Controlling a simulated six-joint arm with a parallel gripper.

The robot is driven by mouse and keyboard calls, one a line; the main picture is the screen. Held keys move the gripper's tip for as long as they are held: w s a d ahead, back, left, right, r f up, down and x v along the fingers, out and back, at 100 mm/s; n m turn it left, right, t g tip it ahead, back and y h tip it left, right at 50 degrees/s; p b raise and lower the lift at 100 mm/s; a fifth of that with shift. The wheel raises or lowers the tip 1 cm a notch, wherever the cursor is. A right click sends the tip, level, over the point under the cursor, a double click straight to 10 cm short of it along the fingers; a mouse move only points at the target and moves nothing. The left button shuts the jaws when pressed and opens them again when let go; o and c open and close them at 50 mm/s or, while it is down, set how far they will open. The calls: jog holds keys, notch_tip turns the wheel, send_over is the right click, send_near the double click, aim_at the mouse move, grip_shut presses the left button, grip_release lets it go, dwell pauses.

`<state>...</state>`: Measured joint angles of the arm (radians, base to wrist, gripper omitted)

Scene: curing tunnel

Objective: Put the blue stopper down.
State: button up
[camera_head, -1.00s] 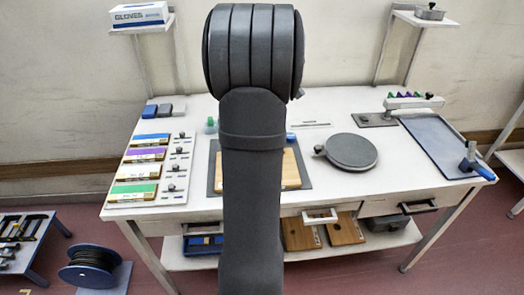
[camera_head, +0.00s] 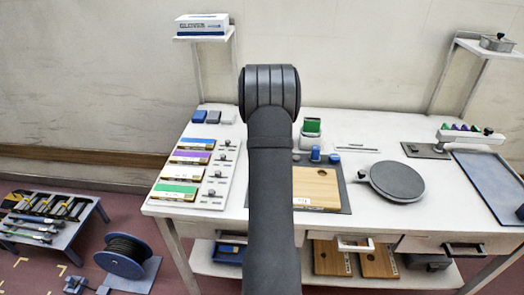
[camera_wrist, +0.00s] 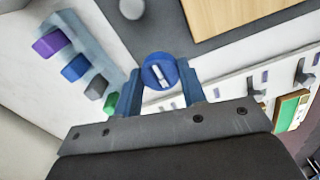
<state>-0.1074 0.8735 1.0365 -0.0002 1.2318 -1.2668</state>
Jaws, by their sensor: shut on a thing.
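The blue stopper (camera_wrist: 158,66) is a round blue piece with a pale mark on its top, in the wrist view. My gripper (camera_wrist: 163,82) is shut on it, with one blue finger on each side. The white tabletop and the edge of a dark mat (camera_wrist: 205,40) lie beyond it. I cannot tell whether the stopper touches anything below. In the head view my own arm hides most or all of my gripper. Two small blue things (camera_head: 334,157) show at the mat's back edge there; I cannot tell what they are.
A wooden board (camera_head: 316,187) lies on the mat. A grey round plate (camera_head: 397,182) is to its right, and a white panel (camera_head: 213,192) with coloured cards and knobs is left. A strip with coloured blocks (camera_wrist: 75,68) is left in the wrist view. Some bare tabletop shows at the back.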

jog(key=shift+w+a+f, duration=0.3)
jog(key=shift+a+f, duration=0.1)
jog(key=shift+a, duration=0.2)
jog(key=shift+f, duration=2)
jog(key=shift+f, duration=0.1)
jog(key=o, duration=0.9)
jog(key=shift+o, duration=0.2)
notch_tip(320, 180, up, 12)
jog(key=shift+r, duration=0.15)
